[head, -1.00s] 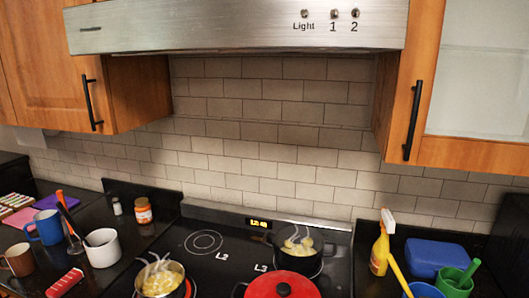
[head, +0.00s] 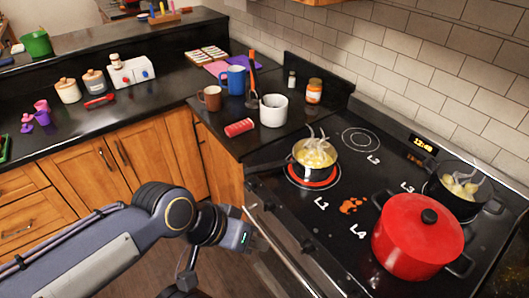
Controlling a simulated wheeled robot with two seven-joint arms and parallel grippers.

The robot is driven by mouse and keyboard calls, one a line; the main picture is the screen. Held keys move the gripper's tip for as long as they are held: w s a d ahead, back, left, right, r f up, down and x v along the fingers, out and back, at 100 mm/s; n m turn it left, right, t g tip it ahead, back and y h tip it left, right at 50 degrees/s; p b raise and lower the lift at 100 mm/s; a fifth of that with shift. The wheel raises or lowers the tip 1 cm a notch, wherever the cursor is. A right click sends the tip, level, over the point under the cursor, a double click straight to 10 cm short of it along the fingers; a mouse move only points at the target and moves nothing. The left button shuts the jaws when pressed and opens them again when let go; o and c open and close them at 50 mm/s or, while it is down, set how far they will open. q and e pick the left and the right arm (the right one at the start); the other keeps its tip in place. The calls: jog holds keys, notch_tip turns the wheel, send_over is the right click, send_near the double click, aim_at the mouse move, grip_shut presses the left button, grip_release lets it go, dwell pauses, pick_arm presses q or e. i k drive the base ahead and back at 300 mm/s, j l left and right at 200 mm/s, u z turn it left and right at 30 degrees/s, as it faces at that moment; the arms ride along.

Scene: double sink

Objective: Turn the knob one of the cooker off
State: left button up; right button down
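The black cooker (head: 318,228) fills the right side of the head view, its burners labelled L1 to L4. A steaming pot of yellow food (head: 315,155) stands on the red-glowing L1 burner (head: 312,180). I cannot make out any knob clearly; the cooker's front face is steeply angled and partly hidden. My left gripper (head: 240,236) is at the end of the arm from the left, low in front of the cooker's front left corner, near a long pale bar (head: 275,243). Its fingers are not clear and I see nothing held. My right gripper is not in view.
A lidded red pot (head: 416,238) stands at L4, with another steaming pot (head: 460,195) behind it. An orange spill (head: 353,205) lies between burners. A white mug (head: 273,110), blue mug (head: 234,79) and red object (head: 239,127) stand on the left counter. Wooden cabinets (head: 150,155) line the left.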

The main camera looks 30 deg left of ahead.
aim_at(250, 184)
jog(key=i+j+u, duration=0.1)
jog(key=u, duration=1.2)
jog(key=i+j, duration=0.05)
